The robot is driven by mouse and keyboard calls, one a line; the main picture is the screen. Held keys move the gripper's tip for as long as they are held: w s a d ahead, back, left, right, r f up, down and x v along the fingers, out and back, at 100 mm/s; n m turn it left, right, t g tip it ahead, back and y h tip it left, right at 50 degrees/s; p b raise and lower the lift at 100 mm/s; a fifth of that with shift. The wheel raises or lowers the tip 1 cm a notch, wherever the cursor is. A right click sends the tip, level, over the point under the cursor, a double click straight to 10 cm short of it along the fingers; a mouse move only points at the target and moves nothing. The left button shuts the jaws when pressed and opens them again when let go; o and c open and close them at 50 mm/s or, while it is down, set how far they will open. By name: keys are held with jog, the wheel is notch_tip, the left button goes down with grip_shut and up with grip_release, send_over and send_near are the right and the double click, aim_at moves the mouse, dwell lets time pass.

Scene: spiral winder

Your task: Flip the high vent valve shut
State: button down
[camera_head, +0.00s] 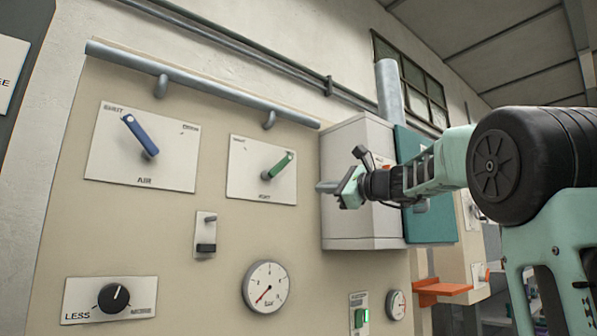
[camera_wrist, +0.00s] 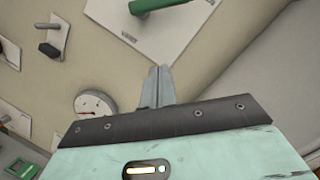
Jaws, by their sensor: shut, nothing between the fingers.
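The vent valve appears to be the green lever (camera_head: 283,163), though its label is too small to read surely. It tilts up to the right from its pivot on a white plate (camera_head: 242,187). In the wrist view the green lever (camera_wrist: 152,5) is cut off by the top edge. My gripper (camera_head: 322,187) is shut and empty, to the right of that plate and slightly below the lever, apart from it. In the wrist view my gripper's fingertips (camera_wrist: 158,78) lie together, below the green lever's plate.
A blue lever (camera_head: 138,134) on the AIR plate tilts up to the left. A pipe (camera_head: 200,82) runs above both plates. A grey box (camera_head: 345,150) stands behind my gripper. Below are a small switch (camera_head: 206,232), a gauge (camera_head: 266,287) and a black knob (camera_head: 113,297).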

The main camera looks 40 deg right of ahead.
aim_at(281, 165)
jog(key=shift+s+d+r+m+t, duration=0.25)
jog(key=shift+s+d+r, duration=0.1)
jog(key=shift+d+r, duration=0.25)
jog(key=shift+s+d+r+m+t, duration=0.15)
jog(key=shift+s+d+r+t, duration=0.15)
jog(key=shift+d+r, duration=0.3)
jog(key=w+a+r+p, duration=0.4)
jog(key=w+a+p, duration=0.1)
jog(key=w+p, duration=0.3)
jog(key=shift+w+r, duration=0.3)
jog(key=shift+w, duration=0.5)
